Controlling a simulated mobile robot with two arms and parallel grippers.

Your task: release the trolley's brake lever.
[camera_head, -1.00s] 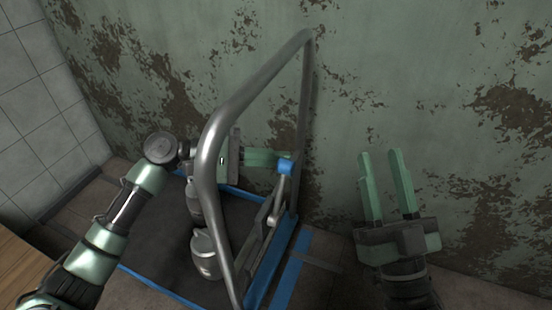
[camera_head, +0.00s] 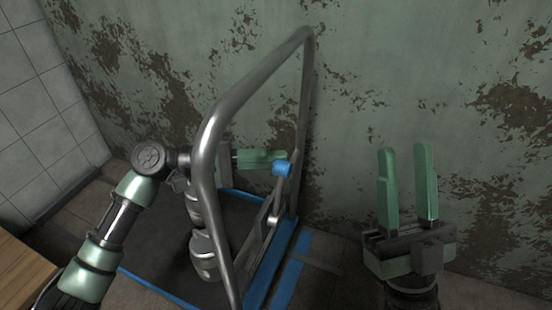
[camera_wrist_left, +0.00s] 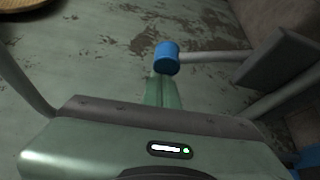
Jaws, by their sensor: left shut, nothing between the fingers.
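The trolley has a grey metal push handle frame (camera_head: 222,120) and a dark deck with blue edges (camera_head: 160,287). Its brake lever is a grey rod with a blue knob (camera_head: 282,169), tilted up from the deck's right side. The knob also shows in the left wrist view (camera_wrist_left: 167,58). My left gripper (camera_head: 284,158) reaches through the handle frame. Its green fingers are shut and empty, with the tips at the knob; I cannot tell whether they touch it. My right gripper (camera_head: 407,150) is open and empty, fingers up, to the right of the trolley.
A peeling green wall (camera_head: 400,60) stands close behind the trolley. A white tiled wall (camera_head: 35,110) is at the left, and a wooden surface edge (camera_head: 20,272) is at the lower left. The handle frame surrounds my left forearm's reach. Floor is free between trolley and right gripper.

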